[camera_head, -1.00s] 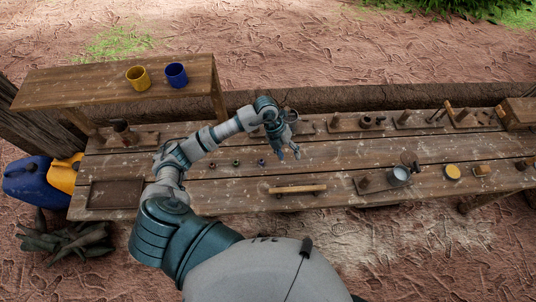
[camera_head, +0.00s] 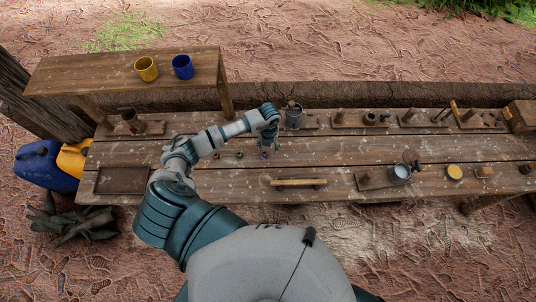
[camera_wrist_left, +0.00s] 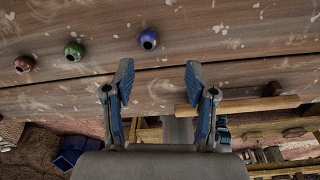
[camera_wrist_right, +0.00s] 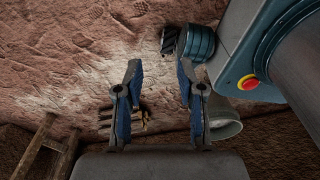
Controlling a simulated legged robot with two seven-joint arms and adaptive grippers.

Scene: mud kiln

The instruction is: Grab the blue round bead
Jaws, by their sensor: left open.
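The blue round bead (camera_wrist_left: 148,40) sits on the wooden table, just beyond the fingertips of my left gripper (camera_wrist_left: 159,66) in the left wrist view. It lies slightly left of the middle of the gap between the open, empty fingers and is not touched. In the head view my left gripper (camera_head: 266,151) points down over the bead's spot and largely hides it. A green bead (camera_wrist_left: 74,51) and a red bead (camera_wrist_left: 25,64) lie to its left in the left wrist view. My right gripper (camera_wrist_right: 160,66) is open and empty above bare ground.
A wooden rod (camera_head: 299,182) lies near the table's front edge. A metal mug (camera_head: 294,116) stands behind the left gripper. A dark tray (camera_head: 121,181) lies at the table's left end. A raised shelf holds a yellow cup (camera_head: 146,69) and a blue cup (camera_head: 182,67).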

